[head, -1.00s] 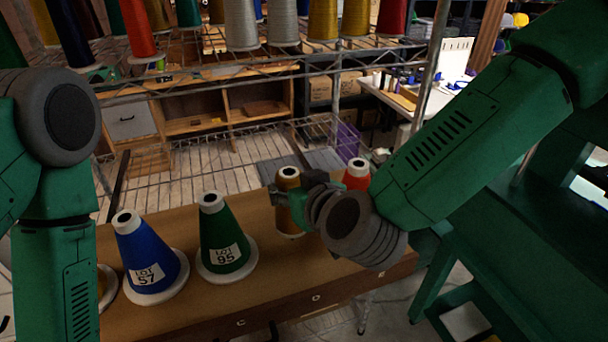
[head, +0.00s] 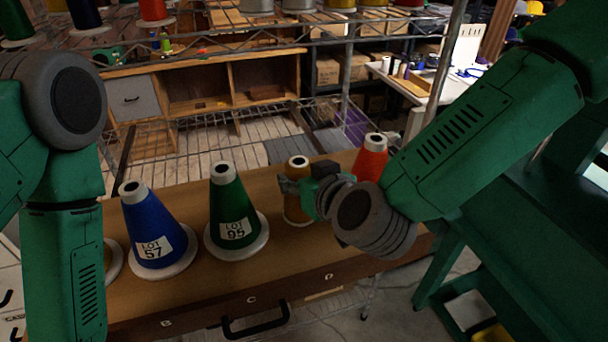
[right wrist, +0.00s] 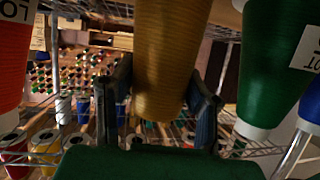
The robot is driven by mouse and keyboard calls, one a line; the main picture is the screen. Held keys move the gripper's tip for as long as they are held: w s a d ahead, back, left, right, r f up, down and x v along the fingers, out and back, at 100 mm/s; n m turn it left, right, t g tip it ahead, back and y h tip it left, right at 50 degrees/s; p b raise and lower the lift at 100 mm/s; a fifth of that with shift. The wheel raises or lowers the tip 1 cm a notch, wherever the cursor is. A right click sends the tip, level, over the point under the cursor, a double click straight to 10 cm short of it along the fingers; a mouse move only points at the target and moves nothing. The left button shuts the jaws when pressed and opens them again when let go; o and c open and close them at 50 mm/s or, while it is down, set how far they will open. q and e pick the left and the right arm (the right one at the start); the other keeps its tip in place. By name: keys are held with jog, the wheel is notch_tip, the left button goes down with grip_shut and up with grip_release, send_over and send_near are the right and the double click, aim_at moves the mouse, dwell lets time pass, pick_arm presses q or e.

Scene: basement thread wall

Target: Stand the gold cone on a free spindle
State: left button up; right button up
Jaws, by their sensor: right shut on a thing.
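The gold cone (head: 294,207) stands upright on the wooden bench top, between the green cone and the red-orange cone. My right gripper (head: 302,186) is shut on it around the upper body, and its wrist hides part of the cone's right side. In the right wrist view the gold cone (right wrist: 165,60) appears upside down between the two dark fingers (right wrist: 158,105). My left arm shows at the left edge of the head view, but its gripper is out of view. I cannot make out a free spindle.
A green cone (head: 232,212) marked LOT 95 and a blue cone (head: 150,222) marked LOT 57 stand left of the gold cone. A red-orange cone (head: 371,160) stands close at its right. A wire rack (head: 230,45) with more cones is behind the bench (head: 190,293).

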jog(key=shift+w+r, duration=0.1)
jog(key=shift+d, duration=0.75)
jog(key=shift+d+f, duration=0.15)
jog(key=shift+f, duration=0.15)
jog(key=shift+a, duration=0.35)
jog(key=o, duration=1.4)
jog(key=shift+a, duration=0.25)
jog(key=shift+o, duration=0.2)
jog(key=shift+s+d+r, duration=0.2)
jog(key=shift+s+d, duration=0.1)
pick_arm(q)
jog(key=shift+s+d, duration=0.15)
pick_arm(e)
jog(key=v, duration=1)
jog(key=shift+s+a, duration=0.25)
jog(key=shift+s, duration=0.25)
